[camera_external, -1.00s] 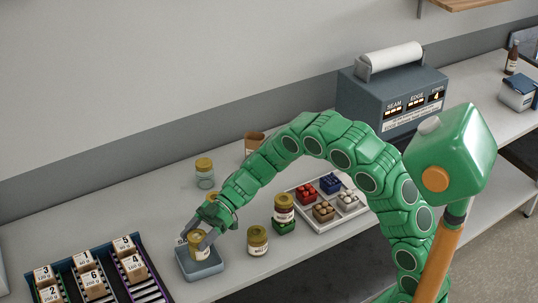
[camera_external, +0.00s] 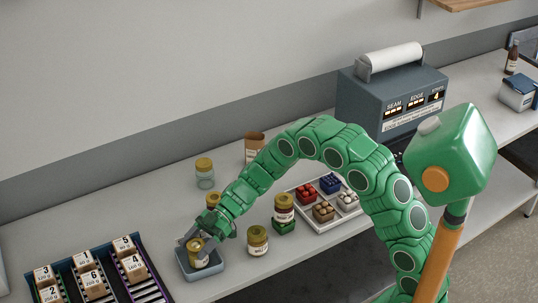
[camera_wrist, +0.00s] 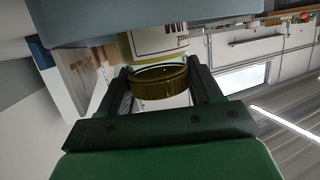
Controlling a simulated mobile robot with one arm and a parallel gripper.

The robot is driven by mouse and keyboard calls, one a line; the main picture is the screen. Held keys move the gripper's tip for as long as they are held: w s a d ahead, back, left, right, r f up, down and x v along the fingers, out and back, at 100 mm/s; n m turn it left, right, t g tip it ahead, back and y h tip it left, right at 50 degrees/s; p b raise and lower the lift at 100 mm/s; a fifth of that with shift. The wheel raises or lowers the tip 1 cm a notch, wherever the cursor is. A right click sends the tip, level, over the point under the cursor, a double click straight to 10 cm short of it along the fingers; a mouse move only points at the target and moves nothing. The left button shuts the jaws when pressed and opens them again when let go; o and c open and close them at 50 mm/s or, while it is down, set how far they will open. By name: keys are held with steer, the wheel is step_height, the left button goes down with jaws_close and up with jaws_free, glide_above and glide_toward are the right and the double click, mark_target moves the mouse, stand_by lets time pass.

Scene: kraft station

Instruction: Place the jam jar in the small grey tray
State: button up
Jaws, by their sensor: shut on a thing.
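The jam jar (camera_external: 199,258) has a gold lid and a pale label. It is in the small grey tray (camera_external: 213,268) at the front left of the counter, and looks tilted in the external view. My gripper (camera_external: 190,240) is shut on the jar near its lid. In the wrist view the gold lid (camera_wrist: 160,82) sits between the two fingers of my gripper (camera_wrist: 163,90), with the printed label beyond it. Whether the jar's base rests flat on the tray floor is hidden.
Another gold-lidded jar (camera_external: 257,240) stands right of the tray, and one (camera_external: 284,207) sits on a green block. A clear jar (camera_external: 204,173) is behind. Racks of numbered boxes (camera_external: 92,280) are at left.

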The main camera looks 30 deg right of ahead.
steer(key=o, duration=1.3)
steer(key=shift+o, duration=0.2)
steer(key=shift+r, duration=0.1)
steer(key=v, duration=1.2)
steer(key=shift+o, duration=0.3)
